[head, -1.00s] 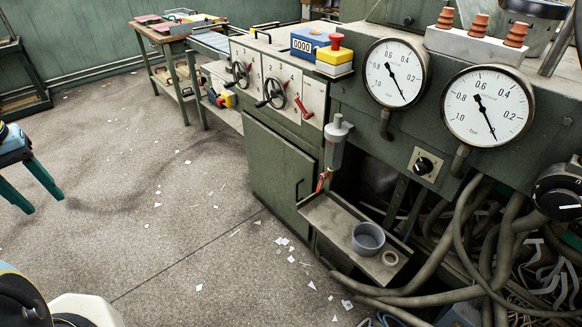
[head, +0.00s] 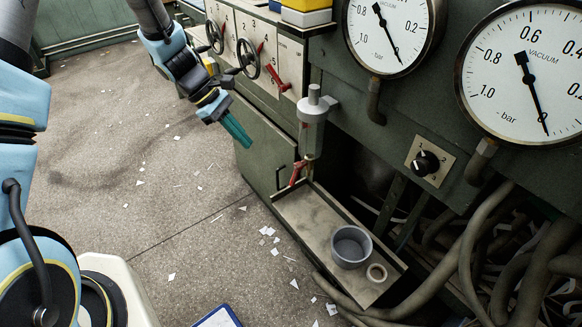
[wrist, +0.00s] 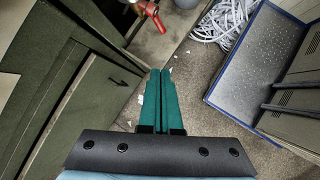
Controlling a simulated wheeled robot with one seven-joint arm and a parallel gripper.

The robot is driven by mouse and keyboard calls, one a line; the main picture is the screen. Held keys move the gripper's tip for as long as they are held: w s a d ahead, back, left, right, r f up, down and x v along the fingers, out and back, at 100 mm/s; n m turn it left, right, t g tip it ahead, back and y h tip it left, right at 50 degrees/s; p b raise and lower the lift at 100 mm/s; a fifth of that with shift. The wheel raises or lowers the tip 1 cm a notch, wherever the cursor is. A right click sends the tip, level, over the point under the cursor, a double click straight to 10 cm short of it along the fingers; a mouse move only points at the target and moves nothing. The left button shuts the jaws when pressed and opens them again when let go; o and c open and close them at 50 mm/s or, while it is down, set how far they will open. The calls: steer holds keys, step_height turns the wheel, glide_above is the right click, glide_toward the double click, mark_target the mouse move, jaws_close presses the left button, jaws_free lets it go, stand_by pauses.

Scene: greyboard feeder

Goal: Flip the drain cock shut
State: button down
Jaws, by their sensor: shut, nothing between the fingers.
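The drain cock (head: 298,174) has a red lever. It sits at the bottom of a grey cylindrical filter bowl (head: 312,125) on the machine front, above a shallow tray (head: 300,215). The lever slants down to the left in the head view. In the wrist view the red cock (wrist: 152,14) shows at the top edge, beyond the fingertips and a little left of them. My gripper (head: 248,146) has teal fingers, shut and empty. It is left of the cock in the head view, apart from it. The fingers also show in the wrist view (wrist: 161,72).
A cabinet door (head: 258,150) with a handle lies behind my gripper. Thick hoses (head: 450,250) crowd the right. A blue-edged bin (wrist: 258,60) stands right in the wrist view. Open floor lies left.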

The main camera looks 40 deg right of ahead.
steer(key=shift+d+f, duration=0.1)
steer(key=shift+d, duration=0.2)
steer(key=shift+s, duration=0.15)
steer(key=p, duration=0.2)
glide_toward(291, 182)
step_height(291, 182, down, 5)
steer(key=w, duration=0.1)
steer(key=shift+s+d+f+p, duration=0.1)
steer(key=shift+s+d+p, duration=0.2)
steer(key=shift+s+d, duration=0.35)
steer(key=shift+s+d+f+p, duration=0.15)
steer(key=shift+s+d+p, duration=0.1)
steer(key=shift+s+d, duration=0.4)
